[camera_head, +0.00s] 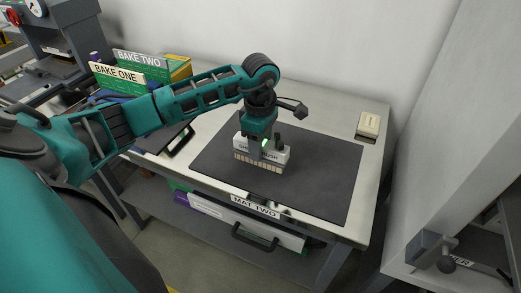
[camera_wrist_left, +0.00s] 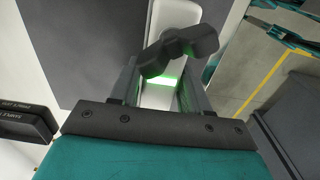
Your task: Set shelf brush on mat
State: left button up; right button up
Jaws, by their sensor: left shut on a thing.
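The shelf brush (camera_head: 260,160) is a white block with a row of tan bristles below and dark lettering partly hidden by my fingers. My left gripper (camera_head: 264,147) is shut on it from above. The brush is upright, over the left-middle part of the dark grey mat (camera_head: 320,175); I cannot tell whether the bristles touch the mat. In the left wrist view the white brush (camera_wrist_left: 172,17) shows between the fingers of my left gripper (camera_wrist_left: 165,78), with a green glow there. The mat (camera_wrist_left: 95,40) lies beyond. My right gripper is not in view.
The mat lies on a pale table labelled MAT TWO (camera_head: 255,206). A small cream box (camera_head: 369,125) stands at its back right. Green holders labelled BAKE ONE (camera_head: 118,75) and BAKE TWO (camera_head: 140,62) stand at the left. A wall runs behind; a lower shelf (camera_head: 200,215) holds items.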

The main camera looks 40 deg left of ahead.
pick_arm(q)
jog(key=shift+f, duration=1.15)
jog(key=shift+f, duration=0.2)
jog(key=o, duration=1)
notch_tip(320, 180, up, 12)
jog(key=shift+r, duration=0.25)
